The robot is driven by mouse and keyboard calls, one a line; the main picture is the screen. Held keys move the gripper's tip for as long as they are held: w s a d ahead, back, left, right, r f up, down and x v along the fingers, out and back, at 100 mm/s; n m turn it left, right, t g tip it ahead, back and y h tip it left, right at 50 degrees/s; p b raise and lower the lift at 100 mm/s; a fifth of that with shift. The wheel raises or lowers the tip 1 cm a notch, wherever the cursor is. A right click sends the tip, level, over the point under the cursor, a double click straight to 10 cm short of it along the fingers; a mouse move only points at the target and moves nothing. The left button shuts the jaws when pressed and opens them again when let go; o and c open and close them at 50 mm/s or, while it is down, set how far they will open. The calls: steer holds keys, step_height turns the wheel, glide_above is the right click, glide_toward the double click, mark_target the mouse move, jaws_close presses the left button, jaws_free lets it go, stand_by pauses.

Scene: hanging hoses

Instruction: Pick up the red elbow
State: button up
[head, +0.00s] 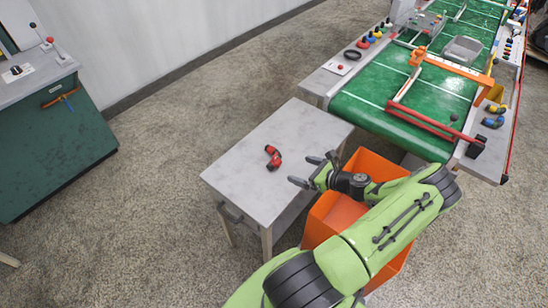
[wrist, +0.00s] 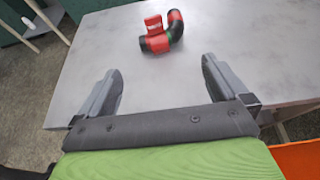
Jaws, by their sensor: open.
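The red elbow (head: 273,158) lies on the grey top of a small table (head: 240,181).
An orange bin (head: 375,163) stands beside the table under my arm. A green conveyor (head: 430,90) with red and orange bars is behind it. Blue and yellow elbows (head: 494,122) sit on the conveyor's right edge. A green cabinet (head: 60,150) stands at left. The rest of the table top is clear.

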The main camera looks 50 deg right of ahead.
mark_target(280, 161)
steer(key=b+x, duration=0.2)
steer(key=x, duration=0.9)
steer(key=shift+d+f, duration=0.1)
steer(key=shift+d, duration=0.05)
steer(key=c, duration=1.1)
